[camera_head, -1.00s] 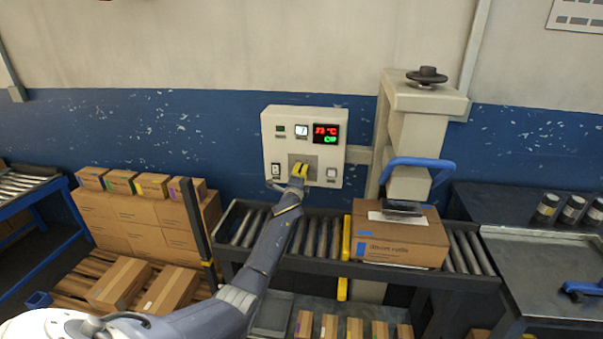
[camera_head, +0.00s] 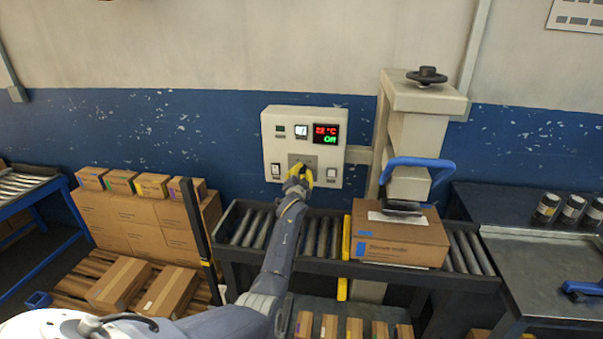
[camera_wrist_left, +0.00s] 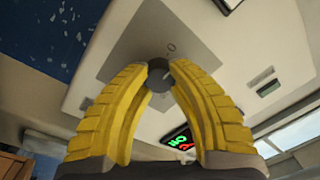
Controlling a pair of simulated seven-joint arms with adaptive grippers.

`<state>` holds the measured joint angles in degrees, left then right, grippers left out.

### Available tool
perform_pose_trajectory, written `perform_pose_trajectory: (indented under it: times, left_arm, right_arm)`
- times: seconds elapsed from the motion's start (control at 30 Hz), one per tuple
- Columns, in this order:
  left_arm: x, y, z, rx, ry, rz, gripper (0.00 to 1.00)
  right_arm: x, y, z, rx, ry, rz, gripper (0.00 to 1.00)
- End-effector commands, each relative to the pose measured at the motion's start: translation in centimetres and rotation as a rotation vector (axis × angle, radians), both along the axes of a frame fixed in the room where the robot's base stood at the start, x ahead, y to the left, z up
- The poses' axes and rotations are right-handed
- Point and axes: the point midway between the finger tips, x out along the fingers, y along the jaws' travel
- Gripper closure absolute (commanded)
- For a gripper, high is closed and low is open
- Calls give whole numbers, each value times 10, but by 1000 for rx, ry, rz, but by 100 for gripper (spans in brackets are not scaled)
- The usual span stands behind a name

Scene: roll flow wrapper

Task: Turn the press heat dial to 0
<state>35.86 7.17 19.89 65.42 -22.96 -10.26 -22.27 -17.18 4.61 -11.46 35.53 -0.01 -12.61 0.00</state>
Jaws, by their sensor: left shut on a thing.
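The white control box (camera_head: 271,150) hangs on the wall above the conveyor. Its grey plate (camera_wrist_left: 190,45) carries the small dark heat dial (camera_wrist_left: 158,74), seen in the left wrist view. My left gripper (camera_head: 301,168) has its yellow fingers on the dial, one on each side. It also shows in the left wrist view (camera_wrist_left: 158,72), shut on the dial. The fingers hide most of the dial in the head view. The display (camera_head: 326,133) shows a red temperature reading, about 22 °C, and green text that reads Off. My right gripper is not in view.
Switches (camera_head: 332,174) sit low on the box beside the gripper. The roller conveyor (camera_head: 318,238) runs below, with a cardboard box (camera_head: 400,240) under the press (camera_head: 410,130). A dark post (camera_head: 195,222) and stacked boxes (camera_head: 140,225) stand left of my arm.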

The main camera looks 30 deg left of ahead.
Motion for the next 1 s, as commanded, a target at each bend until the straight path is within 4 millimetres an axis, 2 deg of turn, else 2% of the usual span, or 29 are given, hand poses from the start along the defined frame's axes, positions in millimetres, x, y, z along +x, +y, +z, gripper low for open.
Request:
perform_pose_trajectory:
  times: [0.4, 1.0]
  left_arm:
    - [0, 0, -2, -199, -78, 1, 100]
    - [0, 0, -2, -241, -94, 1, 100]
  right_arm:
    - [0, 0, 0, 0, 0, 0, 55]
    - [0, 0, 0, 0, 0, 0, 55]
